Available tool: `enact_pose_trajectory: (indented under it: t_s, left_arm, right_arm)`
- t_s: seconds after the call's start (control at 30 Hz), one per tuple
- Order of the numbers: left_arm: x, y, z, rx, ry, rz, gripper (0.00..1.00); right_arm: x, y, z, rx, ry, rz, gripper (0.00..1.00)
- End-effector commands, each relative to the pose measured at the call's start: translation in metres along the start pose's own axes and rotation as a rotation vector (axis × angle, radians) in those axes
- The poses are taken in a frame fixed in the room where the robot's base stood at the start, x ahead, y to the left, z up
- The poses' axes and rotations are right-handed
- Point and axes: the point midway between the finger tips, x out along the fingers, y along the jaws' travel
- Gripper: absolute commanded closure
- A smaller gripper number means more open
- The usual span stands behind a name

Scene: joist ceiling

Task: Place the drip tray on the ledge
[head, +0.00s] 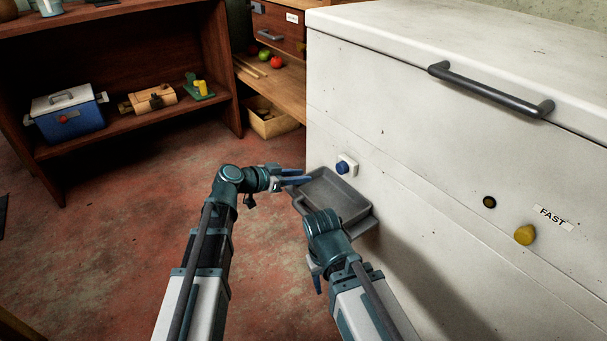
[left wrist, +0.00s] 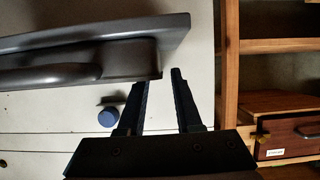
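The grey drip tray (head: 338,196), a shallow rectangular pan, is level against the front of the white chest. A grey ledge-like edge (head: 366,224) shows below its right side; whether the tray rests on it I cannot tell. My left gripper (head: 306,181) is at the tray's left corner. In the left wrist view the gripper (left wrist: 158,76) has its fingers apart, with the tray (left wrist: 165,35) and its handle (left wrist: 50,77) beyond the fingertips and nothing clearly between them. My right gripper (head: 318,284) is below and in front of the tray, its fingers mostly hidden by the wrist.
The white chest (head: 440,180) fills the right, with a blue knob (head: 342,168) just above the tray and a yellow knob (head: 525,235). A wooden shelf (head: 120,132) with a cooler (head: 68,115) stands at the back left. The red floor between is clear.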

Motion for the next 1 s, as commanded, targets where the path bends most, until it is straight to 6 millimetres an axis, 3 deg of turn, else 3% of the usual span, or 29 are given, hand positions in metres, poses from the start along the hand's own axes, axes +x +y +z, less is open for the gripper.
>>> enact_pose_trajectory:
  t_s: [0.1, 0.4, 0.63, 1.0]
  left_arm:
    - [-0.030, 0.002, -0.004, -0.003, 0.001, -0.003, 0.66]
    - [-0.083, 0.001, -0.003, -0.001, 0.000, -0.002, 0.66]
    - [-0.100, 0.001, -0.001, -0.001, 0.001, 0.000, 0.66]
    - [-0.101, 0.001, 0.000, -0.001, 0.001, 0.001, 0.66]
  right_arm:
    - [-0.015, 0.001, 0.001, 0.000, 0.000, 0.000, 0.50]
    - [-0.034, 0.003, 0.002, 0.000, -0.001, 0.000, 0.50]
    - [-0.039, 0.004, 0.002, 0.000, -0.002, 0.000, 0.50]
    - [-0.039, 0.004, 0.002, 0.000, -0.002, 0.000, 0.50]
